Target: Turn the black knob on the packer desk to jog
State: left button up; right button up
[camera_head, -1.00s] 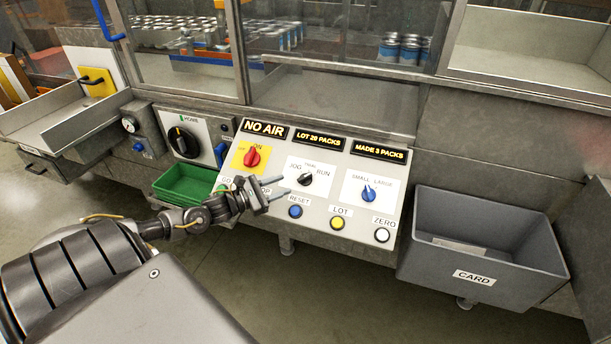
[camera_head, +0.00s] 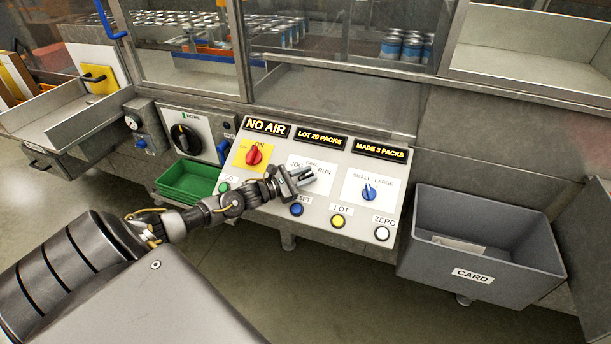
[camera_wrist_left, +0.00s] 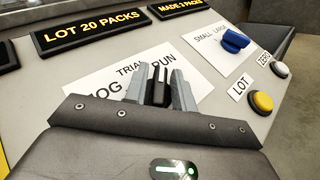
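The black knob (camera_wrist_left: 158,88) sits on a white plate marked JOG, TRIAL and RUN (camera_head: 323,187) on the packer desk's sloping panel. In the left wrist view it stands between the two grey fingers of my left gripper (camera_wrist_left: 160,88), with its narrow grip pointing up the picture, near the TRIAL and RUN lettering. A small gap seems to show on each side, so the fingers look open around it. In the head view my left gripper (camera_head: 306,178) is over the plate and mostly hides the knob. My right gripper is not in view.
A red switch (camera_head: 254,155) is left of the plate and a blue knob (camera_head: 369,192) right of it. Blue (camera_head: 297,209), yellow (camera_head: 338,221) and white (camera_head: 382,233) buttons line the front. A grey CARD bin (camera_head: 490,285) stands right, a green tray (camera_head: 186,182) left.

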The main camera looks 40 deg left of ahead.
pick_arm(q)
grip_shut()
jog(key=shift+n+t+y, duration=0.3)
jog(key=shift+n+y, duration=0.1)
jog(key=shift+d+n+t+y, duration=0.1)
jog(key=shift+n+t+y, duration=0.5)
jog(key=shift+n+y, duration=0.6)
jog(key=n+y+p, duration=0.1)
jog(key=n+y, duration=0.4)
jog(key=shift+t+y, duration=0.3)
jog(key=shift+t, duration=0.1)
jog(key=n+g+y+p, duration=0.1)
jog(key=n+y, duration=0.2)
jog(key=n+g+y+p, duration=0.1)
jog(key=n+y, duration=0.2)
jog(key=shift+r+n+y+p, duration=0.1)
jog(key=shift+n+y+p, duration=0.2)
jog(key=shift+y+p, duration=0.1)
jog(key=n+g+y+p, duration=0.1)
jog(key=n+g+y, duration=0.1)
jog(key=n+y, duration=0.1)
jog(key=shift+n+y, duration=0.3)
jog(key=n+g+y, duration=0.1)
jog(key=n+g, duration=0.2)
jog(key=shift+y+p, duration=0.3)
jog(key=shift+y, duration=0.1)
jog(key=shift+n+g+y, duration=0.5)
jog(key=shift+n+g, duration=0.8)
jog(key=shift+n+g+y, duration=0.3)
jog(key=shift+n+g, duration=0.1)
